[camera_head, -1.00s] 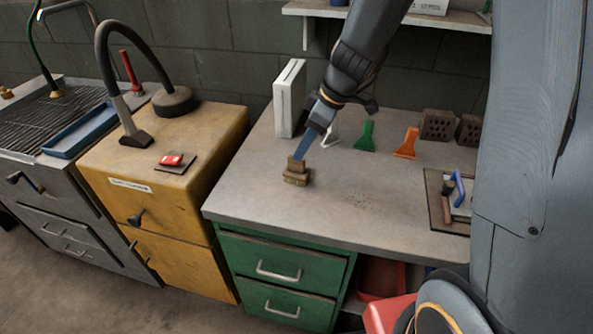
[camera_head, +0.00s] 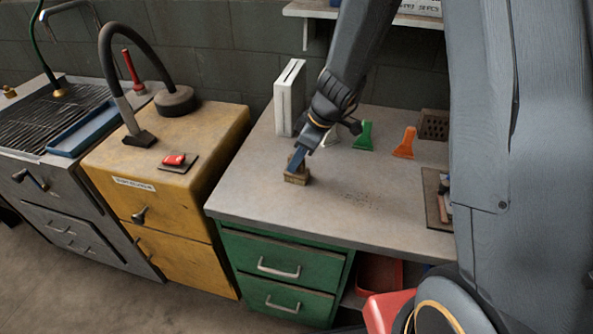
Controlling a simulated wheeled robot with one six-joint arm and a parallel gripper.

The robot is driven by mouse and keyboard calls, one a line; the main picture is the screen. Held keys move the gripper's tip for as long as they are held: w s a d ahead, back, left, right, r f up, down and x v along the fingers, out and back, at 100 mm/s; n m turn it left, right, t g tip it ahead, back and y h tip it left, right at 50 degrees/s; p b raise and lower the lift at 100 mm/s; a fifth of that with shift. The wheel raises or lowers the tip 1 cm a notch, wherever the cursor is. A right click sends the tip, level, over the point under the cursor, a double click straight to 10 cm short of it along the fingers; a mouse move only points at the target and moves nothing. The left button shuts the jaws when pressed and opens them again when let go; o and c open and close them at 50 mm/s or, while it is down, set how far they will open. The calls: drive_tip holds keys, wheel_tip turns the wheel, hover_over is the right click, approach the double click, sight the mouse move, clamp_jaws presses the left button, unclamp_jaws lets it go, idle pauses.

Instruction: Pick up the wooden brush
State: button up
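The wooden brush (camera_head: 296,179) is a small brown block on the grey worktop, near its left end. My gripper (camera_head: 297,161) comes down onto it from the upper right, its blue finger part overlapping the top of the brush. The upper part of the brush is largely hidden behind the gripper. I cannot tell whether the fingers are around the brush or only touching it, nor how far apart they are. The brush appears to rest on the worktop.
A white upright box (camera_head: 289,97) stands behind the brush. Green (camera_head: 364,136) and orange (camera_head: 404,144) scrapers and a hollow brick (camera_head: 433,124) stand farther right. A yellow cabinet (camera_head: 172,150) is on the left. The front worktop is clear. My arm hides the right side.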

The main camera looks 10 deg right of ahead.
clamp_jaws()
drive_tip(key=shift+r, duration=0.1)
wheel_tip(320, 180, up, 10)
drive_tip(key=shift+f+b, duration=0.1)
drive_tip(key=shift+b, duration=0.7)
drive_tip(key=shift+c, duration=0.6)
unclamp_jaws()
clamp_jaws()
drive_tip(key=shift+s, duration=0.1)
